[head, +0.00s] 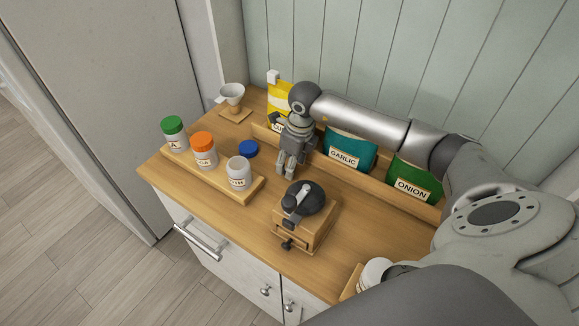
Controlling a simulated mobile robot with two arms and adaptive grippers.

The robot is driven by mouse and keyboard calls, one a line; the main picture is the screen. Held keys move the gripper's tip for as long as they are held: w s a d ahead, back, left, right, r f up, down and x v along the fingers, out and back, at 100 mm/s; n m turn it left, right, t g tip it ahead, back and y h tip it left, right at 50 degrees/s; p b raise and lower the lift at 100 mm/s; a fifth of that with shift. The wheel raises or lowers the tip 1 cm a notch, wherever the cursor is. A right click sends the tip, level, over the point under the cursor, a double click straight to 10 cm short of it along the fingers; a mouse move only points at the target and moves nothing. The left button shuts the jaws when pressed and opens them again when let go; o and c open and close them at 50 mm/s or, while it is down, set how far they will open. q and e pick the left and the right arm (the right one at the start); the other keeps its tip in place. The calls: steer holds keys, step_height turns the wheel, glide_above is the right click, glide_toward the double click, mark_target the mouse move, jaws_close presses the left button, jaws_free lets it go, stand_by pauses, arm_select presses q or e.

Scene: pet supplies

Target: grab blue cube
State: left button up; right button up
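I see no blue cube in the head view. The only blue thing is a round blue lid (248,149), on the wooden counter behind a white jar. My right gripper (286,172) points down over the counter, to the right of the blue lid and apart from it. Its fingers look close together, but the view does not show whether they are open or shut. No object shows between them. My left gripper is not in view.
Jars with a green lid (172,125), an orange lid (203,142) and a white jar (238,172) stand on a wooden strip. A grinder (303,205) stands in front of my gripper. Yellow (280,92), garlic (346,150) and onion (414,180) packets line the back.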

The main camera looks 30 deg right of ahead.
steer(key=shift+w+f, duration=0.15)
steer(key=shift+f, duration=1)
steer(key=c, duration=0.8)
steer(key=shift+r, duration=0.1)
